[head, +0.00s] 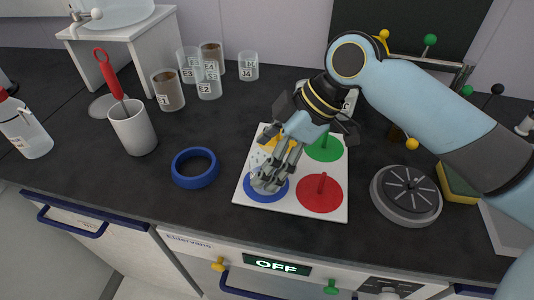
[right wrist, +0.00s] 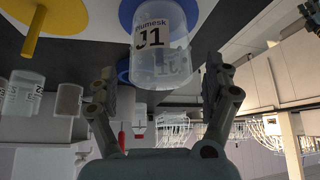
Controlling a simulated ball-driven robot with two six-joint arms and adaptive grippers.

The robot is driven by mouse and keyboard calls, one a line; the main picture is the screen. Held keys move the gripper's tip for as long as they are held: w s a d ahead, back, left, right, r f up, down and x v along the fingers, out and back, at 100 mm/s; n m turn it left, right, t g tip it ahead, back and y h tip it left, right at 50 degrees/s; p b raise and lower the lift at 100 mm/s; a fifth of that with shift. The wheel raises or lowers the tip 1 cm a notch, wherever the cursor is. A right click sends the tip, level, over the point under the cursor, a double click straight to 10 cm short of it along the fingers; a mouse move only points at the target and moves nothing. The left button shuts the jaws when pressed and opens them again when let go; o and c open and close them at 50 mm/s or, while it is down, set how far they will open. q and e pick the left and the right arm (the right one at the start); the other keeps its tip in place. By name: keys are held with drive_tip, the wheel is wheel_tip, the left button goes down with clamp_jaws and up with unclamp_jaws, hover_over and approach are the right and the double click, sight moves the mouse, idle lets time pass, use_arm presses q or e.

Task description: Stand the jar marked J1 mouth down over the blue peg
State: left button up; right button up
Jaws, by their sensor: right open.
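The clear jar marked J1 (right wrist: 160,45) shows in the right wrist view, which looks upside down. It stands mouth down on the blue disc (right wrist: 128,12). The blue disc also shows in the head view (head: 277,193). The blue peg is not visible. My right gripper (right wrist: 160,73) is open, with one finger on each side of the jar, apart from it. In the head view my right gripper (head: 268,183) is above the blue disc and hides most of the jar. My left gripper is not in view.
The white board (head: 241,196) also carries red (head: 320,204), green and yellow discs. A blue ring (head: 195,180) and a mug (head: 135,138) stand left. Several jars stand behind. A round grey lidded object (head: 406,200) and a sponge (head: 455,186) lie right.

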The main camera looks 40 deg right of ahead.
drive_tip(key=shift+d, duration=0.1)
drive_tip(key=v, duration=1.1)
drive_tip(key=shift+s+r, duration=0.2)
drive_tip(key=shift+r, duration=0.2)
drive_tip(key=shift+d, duration=0.1)
